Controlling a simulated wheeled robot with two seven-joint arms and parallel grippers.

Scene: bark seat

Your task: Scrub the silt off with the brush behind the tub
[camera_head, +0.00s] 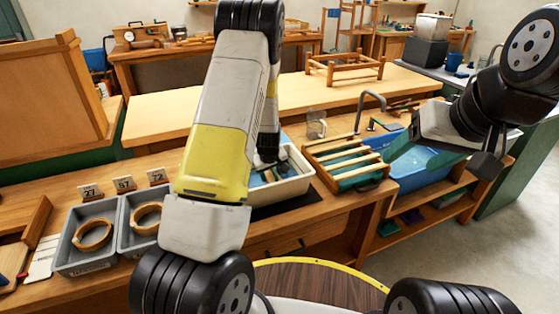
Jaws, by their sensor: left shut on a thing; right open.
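My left arm crosses the middle of the view and hides much of the white tub (297,184), which holds blue water. My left gripper (267,158) points down over the tub, partly behind my own arm. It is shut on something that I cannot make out. Something small and dark shows at the water below it, too small to name. I cannot pick out a brush or silt for certain. My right gripper (452,152) is open and empty above the blue basin (425,172) at the right.
A wooden slatted rack (345,160) stands between the tub and the basin. Two grey bins (88,240) with rings stand at the left, under number cards (124,184). A tap (370,100) rises behind the rack. A round dark stool top (315,284) is in front.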

